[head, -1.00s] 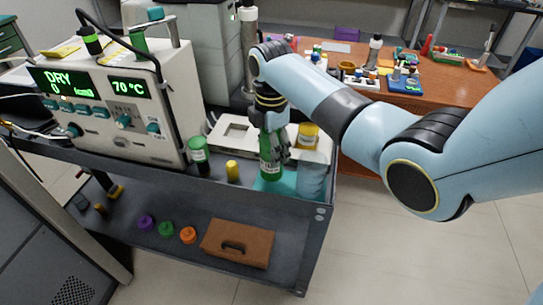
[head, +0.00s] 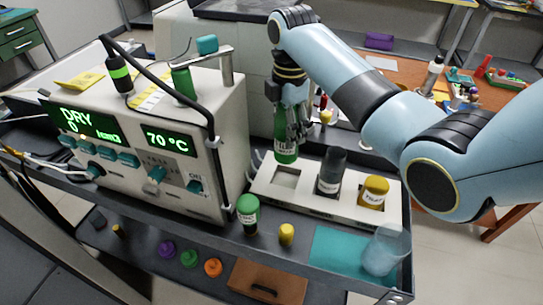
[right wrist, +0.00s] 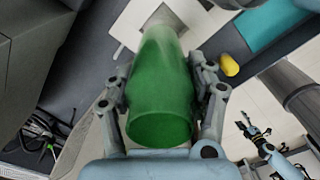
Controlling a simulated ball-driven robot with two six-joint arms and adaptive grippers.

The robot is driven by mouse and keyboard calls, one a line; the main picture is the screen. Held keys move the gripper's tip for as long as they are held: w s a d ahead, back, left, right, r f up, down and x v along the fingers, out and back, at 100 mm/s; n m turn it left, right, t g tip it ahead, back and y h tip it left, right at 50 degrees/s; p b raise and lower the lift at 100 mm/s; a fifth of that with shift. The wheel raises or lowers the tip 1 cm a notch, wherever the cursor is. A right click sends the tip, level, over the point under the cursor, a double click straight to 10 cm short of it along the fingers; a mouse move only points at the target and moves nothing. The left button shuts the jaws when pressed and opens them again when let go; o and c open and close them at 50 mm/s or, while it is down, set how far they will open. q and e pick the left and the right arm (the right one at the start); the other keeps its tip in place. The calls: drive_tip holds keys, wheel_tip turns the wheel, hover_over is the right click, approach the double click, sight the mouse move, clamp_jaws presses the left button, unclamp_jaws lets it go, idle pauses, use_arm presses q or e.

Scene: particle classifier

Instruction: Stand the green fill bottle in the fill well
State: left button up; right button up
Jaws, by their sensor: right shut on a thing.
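The green fill bottle (head: 286,153) is held upright in my right gripper (head: 291,128). It also fills the middle of the right wrist view (right wrist: 163,92), with the fingers (right wrist: 163,102) on both its sides. A white tray with square wells (head: 322,206) stands on the cart. Its left well (head: 286,177) is empty in the head view, and the bottle's lower end appears just above and behind it. In the right wrist view, the bottle partly covers the pale square opening (right wrist: 140,18).
A dark bottle (head: 332,165) and a yellow jar (head: 374,192) occupy the other wells. A green-capped dark bottle (head: 248,215) and a small yellow piece (head: 287,235) stand in front. A clear beaker (head: 387,250) sits by the teal mat (head: 335,248). The instrument box (head: 150,150) is at left.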

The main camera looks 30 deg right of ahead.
sight(287, 159)
wheel_tip(287, 159, down, 3)
drive_tip(key=shift+s+r, duration=0.1)
drive_tip(key=f, duration=0.1)
drive_tip(key=s+f, duration=0.1)
drive_tip(key=shift+s+f, duration=0.1)
drive_tip(key=shift+f, duration=0.25)
drive_tip(key=f, duration=0.3)
drive_tip(key=shift+w+a, duration=0.15)
drive_tip(key=shift+w, duration=0.25)
drive_tip(key=shift+s+f, duration=0.15)
drive_tip(key=shift+f, duration=0.2)
drive_tip(key=o, duration=1.5)
drive_tip(key=shift+c, duration=0.2)
drive_tip(key=shift+r, duration=0.45)
use_arm(q)
drive_tip(key=shift+g, duration=0.3)
drive_tip(key=s, duration=0.5)
drive_tip(key=shift+r, duration=0.1)
use_arm(e)
wheel_tip(287, 159, up, 11)
drive_tip(key=shift+r, duration=0.2)
drive_tip(key=shift+s+f, duration=0.1)
